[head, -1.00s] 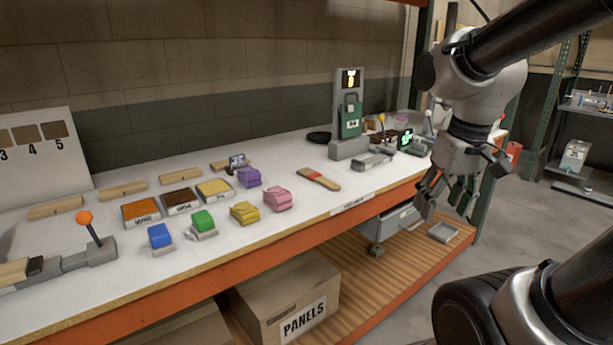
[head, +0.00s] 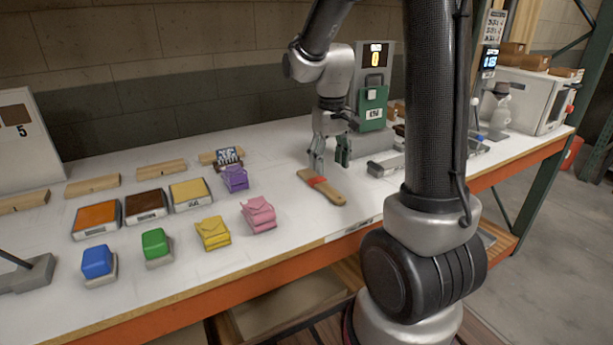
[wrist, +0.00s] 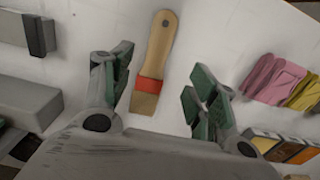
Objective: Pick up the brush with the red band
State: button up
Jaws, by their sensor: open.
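The brush with the red band (head: 321,186) lies flat on the white bench top, with a pale wooden handle and a red stripe. My gripper (head: 331,163) is above the bench just behind the brush, fingers pointing down, open and empty. In the wrist view the brush (wrist: 158,52) lies between the two open fingers of my gripper (wrist: 160,98), closer to the left finger. Its red band is between the fingers and its handle extends away from the gripper. No contact with the brush is visible.
Colour trays (head: 97,221) stand farther left. The bench around the brush is bare.

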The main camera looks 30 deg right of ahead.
aim_at(329, 189)
jog(key=shift+w+f, duration=0.25)
jog(key=f, duration=0.7)
jog(key=shift+s+d+f, duration=0.1)
jog(key=shift+s+d, duration=0.05)
jog(key=shift+d, duration=0.05)
jog(key=c, duration=1.1)
